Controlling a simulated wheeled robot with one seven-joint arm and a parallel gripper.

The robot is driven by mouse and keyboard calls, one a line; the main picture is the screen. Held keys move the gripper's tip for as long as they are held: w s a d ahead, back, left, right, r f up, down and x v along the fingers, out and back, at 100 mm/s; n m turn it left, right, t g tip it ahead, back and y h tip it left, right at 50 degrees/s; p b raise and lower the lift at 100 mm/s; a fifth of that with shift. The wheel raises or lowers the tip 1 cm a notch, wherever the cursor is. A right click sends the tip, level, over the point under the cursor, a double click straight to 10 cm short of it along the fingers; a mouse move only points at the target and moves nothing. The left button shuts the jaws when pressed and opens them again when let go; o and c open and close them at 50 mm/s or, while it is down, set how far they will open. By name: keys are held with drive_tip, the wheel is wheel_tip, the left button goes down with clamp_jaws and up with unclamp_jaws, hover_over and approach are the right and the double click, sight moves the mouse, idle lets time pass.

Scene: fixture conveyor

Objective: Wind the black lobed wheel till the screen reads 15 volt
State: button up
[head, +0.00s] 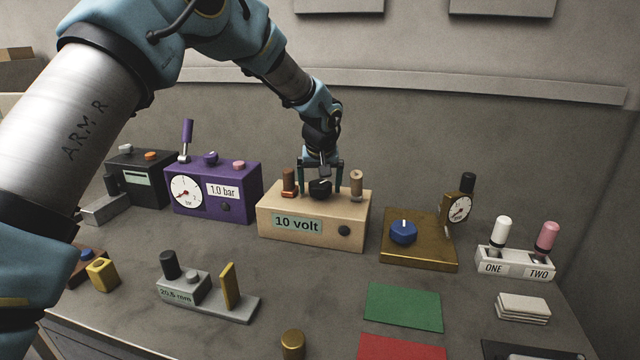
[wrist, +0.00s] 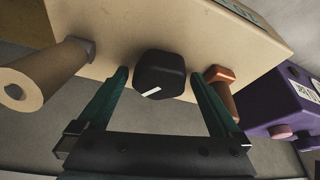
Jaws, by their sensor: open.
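The black lobed wheel (head: 320,187) sits on top of a beige box (head: 300,244), between two posts. The screen (head: 297,225) on the box's front reads "10 volt". My gripper (head: 321,178) is above the box with its fingers pointing down, one on each side of the wheel. In the wrist view the wheel (wrist: 160,75) shows a white mark and lies between the tips of my open gripper (wrist: 160,80). Gaps show between the fingers and the wheel.
A copper post (head: 289,182) and a tan post (head: 356,184) flank the wheel closely. A purple gauge box (head: 240,190) stands left, a brass base with a blue knob (head: 403,232) right. A green mat (head: 403,307) lies in front at right.

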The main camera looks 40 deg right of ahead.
drive_tip(key=c, duration=1.3)
drive_tip(key=shift+m, duration=0.3)
